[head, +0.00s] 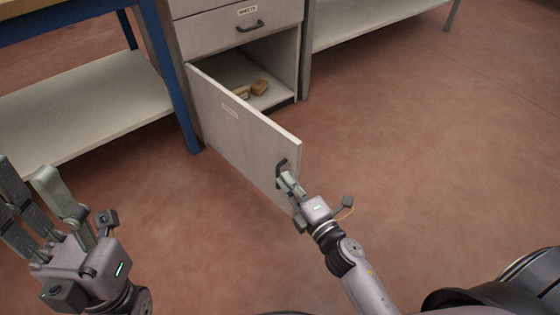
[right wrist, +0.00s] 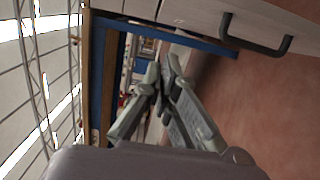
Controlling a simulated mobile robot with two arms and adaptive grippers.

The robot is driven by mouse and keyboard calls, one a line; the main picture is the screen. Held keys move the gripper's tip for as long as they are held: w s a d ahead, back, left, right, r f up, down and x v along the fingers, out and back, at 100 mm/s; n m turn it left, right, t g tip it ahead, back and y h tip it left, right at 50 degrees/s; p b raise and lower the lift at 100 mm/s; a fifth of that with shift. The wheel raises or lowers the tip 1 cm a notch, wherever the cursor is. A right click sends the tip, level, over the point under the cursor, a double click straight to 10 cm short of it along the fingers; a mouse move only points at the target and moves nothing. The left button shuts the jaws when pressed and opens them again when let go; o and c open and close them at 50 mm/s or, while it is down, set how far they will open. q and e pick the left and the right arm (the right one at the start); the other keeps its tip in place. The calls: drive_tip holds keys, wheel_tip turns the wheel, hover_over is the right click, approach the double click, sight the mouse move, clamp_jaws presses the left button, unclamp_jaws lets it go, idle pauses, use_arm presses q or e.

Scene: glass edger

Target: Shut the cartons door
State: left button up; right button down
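The cartons door (head: 240,125) is a pale grey cabinet door, standing wide open, with its hinge side at the left and its free edge towards me. A small label on it is too small to read. Its dark bar handle (head: 281,172) is near the free edge and also shows in the right wrist view (right wrist: 255,45). My right gripper (head: 287,179) is beside the handle at the door's outer face. Its fingertips are together in the right wrist view (right wrist: 162,70), with the handle outside them. I cannot tell whether they touch the door. My left gripper (head: 25,175) is open and empty, away from the door.
The cabinet (head: 240,65) holds small brown cartons (head: 258,87) inside its lower compartment. A closed drawer (head: 245,27) is above the opening. A blue-legged bench with a pale shelf (head: 80,105) stands at left. The reddish floor (head: 420,150) at right is clear.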

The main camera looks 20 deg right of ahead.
sight(281, 147)
drive_tip(key=shift+w+d+b, duration=0.1)
drive_tip(key=shift+w+d, duration=0.15)
drive_tip(key=shift+w, duration=1.65)
drive_tip(key=shift+w+d+b, duration=0.15)
drive_tip(key=shift+w+d, duration=0.05)
drive_tip(key=shift+w, duration=1.7)
drive_tip(key=shift+w+d+b, duration=0.1)
drive_tip(key=shift+w+d, duration=0.15)
drive_tip(key=shift+w, duration=1.65)
